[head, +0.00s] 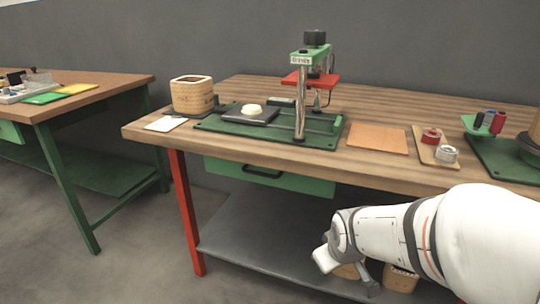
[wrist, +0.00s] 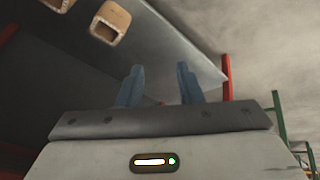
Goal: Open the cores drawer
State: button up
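A green drawer (head: 300,182) with a dark handle (head: 262,172) sits under the front edge of the wooden workbench, left of its middle. Its front looks flush, so it appears shut; I see no readable label on it. My gripper (wrist: 160,76) is open, with two blue-grey fingers apart and nothing between them. In the head view my arm reaches in from the right and its end is low, by the lower shelf, right of and below the drawer. The fingers are hard to make out there. The drawer is not recognisable in the wrist view.
The workbench (head: 230,152) carries a green press (head: 299,100), a wooden round container (head: 192,95) and small trays. Its red leg (head: 186,210) stands left of the drawer. Wooden hollow blocks (head: 401,279) lie on the grey lower shelf (head: 240,235). Another bench (head: 95,95) stands left, across open floor.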

jog(key=w+a+r+n+t+y+p, duration=0.1)
jog(key=w+a+r+n+t, duration=0.1)
jog(key=w+n, duration=0.25)
jog(key=w+a+r+n+t+y+p, duration=0.1)
jog(key=w+a+n+t+p, duration=0.15)
jog(key=w, duration=0.35)
jog(key=n+t+y+p, duration=0.2)
jog(key=n+t+y, duration=0.3)
jog(key=n, duration=0.4)
send_near(262, 175)
jog(key=w, duration=0.1)
jog(key=b+x, duration=0.2)
jog(key=x, duration=0.6)
jog(key=shift+a+f, duration=0.1)
jog(key=shift+a, duration=0.15)
jog(key=shift+c, duration=0.5)
grip_shut()
